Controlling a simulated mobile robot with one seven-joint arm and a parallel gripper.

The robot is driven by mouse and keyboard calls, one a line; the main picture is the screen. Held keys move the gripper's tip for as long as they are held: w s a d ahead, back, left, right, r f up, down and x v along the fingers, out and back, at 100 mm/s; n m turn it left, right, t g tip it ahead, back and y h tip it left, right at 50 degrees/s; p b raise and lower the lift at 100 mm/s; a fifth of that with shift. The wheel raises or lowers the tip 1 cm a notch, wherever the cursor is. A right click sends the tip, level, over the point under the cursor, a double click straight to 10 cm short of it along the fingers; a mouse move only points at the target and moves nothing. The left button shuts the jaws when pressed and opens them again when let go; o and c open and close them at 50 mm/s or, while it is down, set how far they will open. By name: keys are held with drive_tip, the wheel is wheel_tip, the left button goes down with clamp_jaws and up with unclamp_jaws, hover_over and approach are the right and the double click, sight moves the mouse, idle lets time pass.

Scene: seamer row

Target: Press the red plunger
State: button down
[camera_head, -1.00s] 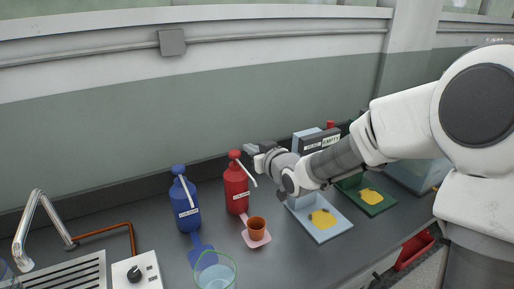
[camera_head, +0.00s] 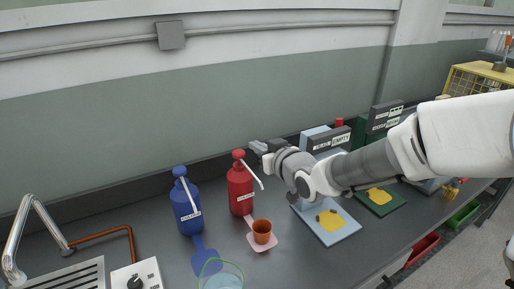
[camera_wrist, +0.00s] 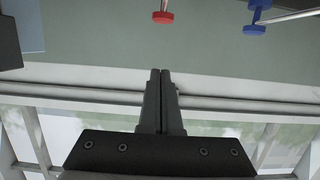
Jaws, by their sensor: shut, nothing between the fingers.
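The red bottle (camera_head: 241,190) stands upright on the grey bench, with its red plunger (camera_head: 238,155) on top and a white spout angled to the right. In the wrist view the red plunger (camera_wrist: 162,17) shows at the top middle, apart from the fingers. My gripper (camera_head: 255,148) is just right of the plunger and about level with it in the head view, with no contact visible. In the wrist view my gripper (camera_wrist: 160,72) has its two fingers together, with nothing between them.
A blue bottle (camera_head: 187,207) stands left of the red one, and its plunger (camera_wrist: 254,29) shows in the wrist view. An orange cup (camera_head: 262,232) sits on a pink mat (camera_head: 262,245) before the red bottle. Light blue (camera_head: 345,240) and green trays lie to the right.

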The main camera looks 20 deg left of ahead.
idle(0.5)
hover_over(242, 160)
wheel_tip(242, 160, down, 2)
drive_tip(key=shift+s+d+f, duration=0.1)
drive_tip(key=shift+s+f, duration=0.05)
wheel_tip(242, 160, down, 2)
drive_tip(key=shift+f, duration=1.05)
